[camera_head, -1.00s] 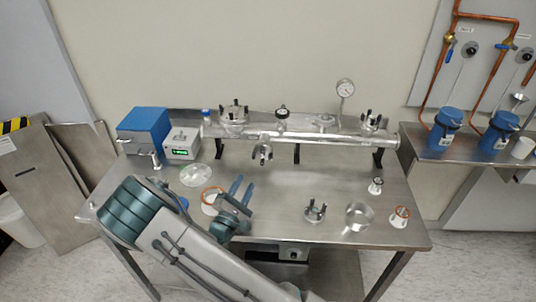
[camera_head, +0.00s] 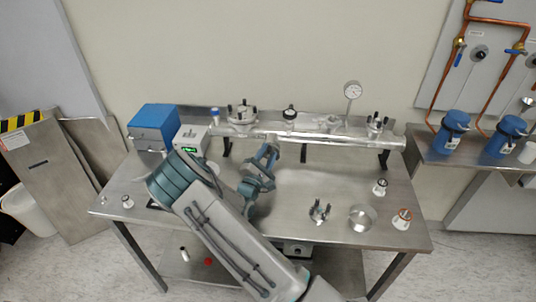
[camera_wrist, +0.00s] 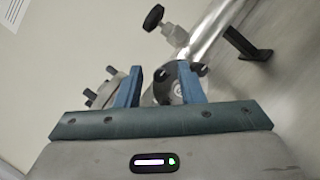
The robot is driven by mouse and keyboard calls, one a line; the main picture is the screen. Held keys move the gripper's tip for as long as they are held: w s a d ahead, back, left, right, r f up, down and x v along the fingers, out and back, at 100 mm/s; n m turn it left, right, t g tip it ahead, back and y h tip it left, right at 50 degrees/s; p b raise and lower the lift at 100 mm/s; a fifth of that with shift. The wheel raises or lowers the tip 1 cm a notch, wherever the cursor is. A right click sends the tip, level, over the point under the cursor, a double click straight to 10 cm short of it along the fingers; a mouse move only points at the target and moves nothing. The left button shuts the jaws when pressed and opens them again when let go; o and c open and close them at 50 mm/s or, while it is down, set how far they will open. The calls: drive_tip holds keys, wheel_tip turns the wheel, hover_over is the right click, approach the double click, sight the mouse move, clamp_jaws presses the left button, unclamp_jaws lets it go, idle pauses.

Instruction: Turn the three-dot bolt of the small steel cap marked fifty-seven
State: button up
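A small steel cap (camera_wrist: 176,88) with dark bolt knobs shows between and behind my fingers in the wrist view. It seems to be the one on the front port of the steel manifold tube (camera_head: 320,140); in the head view my gripper hides it. I cannot read a fifty-seven or make out any dots. My gripper (camera_head: 267,151) is open, its blue fingers pointing at the tube; the wrist view also shows the gripper (camera_wrist: 158,78). A dark knob lies near the right finger; I cannot tell whether they touch. Nothing is clearly held.
A larger bolted flange (camera_head: 241,118), a black valve knob (camera_head: 290,113), a gauge (camera_head: 352,90) and another bolted cap (camera_head: 376,124) sit along the tube. A loose bolted piece (camera_head: 319,211) and a steel ring (camera_head: 362,217) stand on the bench (camera_head: 300,182). A blue box (camera_head: 153,122) stands left.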

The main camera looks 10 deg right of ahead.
drive_tip(key=shift+d, duration=0.1)
clamp_jaws()
drive_tip(key=n+t, duration=0.1)
drive_tip(key=n, duration=0.1)
drive_tip(key=n+y, duration=0.1)
drive_tip(key=n, duration=0.2)
drive_tip(key=shift+f+t+b, duration=0.1)
drive_tip(key=shift+t+b, duration=0.2)
drive_tip(key=shift+t, duration=0.1)
drive_tip(key=n+t+y, duration=0.1)
drive_tip(key=n, duration=0.2)
drive_tip(key=n+t+y+p, duration=0.1)
drive_tip(key=n+y, duration=0.1)
drive_tip(key=n, duration=0.1)
drive_tip(key=shift+d+n, duration=0.1)
drive_tip(key=shift+n, duration=0.2)
drive_tip(key=n+y+p, duration=0.1)
drive_tip(key=n+y, duration=0.1)
drive_tip(key=n, duration=0.2)
drive_tip(key=n+y+p, duration=0.2)
drive_tip(key=n, duration=0.1)
drive_tip(key=shift+s+d+n+t, duration=0.1)
drive_tip(key=shift+d+n+t, duration=0.05)
drive_tip(key=shift+n+t, duration=0.25)
drive_tip(key=shift+n+y+p, duration=1.2)
drive_tip(key=shift+n+p, duration=0.2)
drive_tip(key=shift+n, duration=1.3)
unclamp_jaws()
